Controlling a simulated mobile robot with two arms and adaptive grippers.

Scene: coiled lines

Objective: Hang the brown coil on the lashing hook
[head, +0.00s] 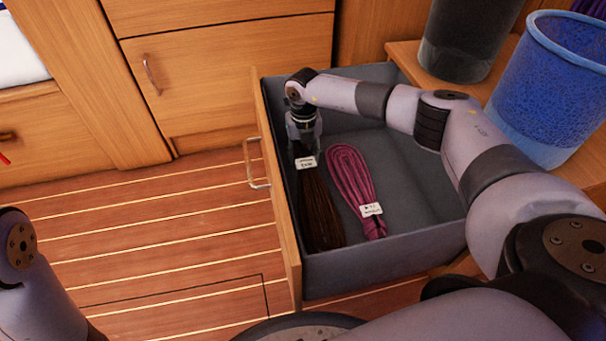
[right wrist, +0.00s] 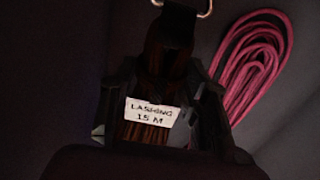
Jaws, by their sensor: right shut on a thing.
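The brown coil (head: 318,213) lies in the open drawer, along its left side. It bears a white tag, which reads "LASHING 15 M" in the right wrist view. My right gripper (head: 304,145) reaches down into the drawer and is shut on the upper end of the brown coil. In the right wrist view the brown coil (right wrist: 150,75) sits between the two fingers, with a dark strap and a metal ring at its top. Of my left arm, only a link shows at the lower left; its gripper is out of view. I see no lashing hook in either view.
A pink coil (head: 352,180) with a white tag lies beside the brown one. The grey drawer (head: 415,225) has a wooden front with a metal handle (head: 256,165). A blue bucket (head: 550,85) and a dark bucket (head: 465,40) stand on the wooden ledge at right. The plank floor at left is clear.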

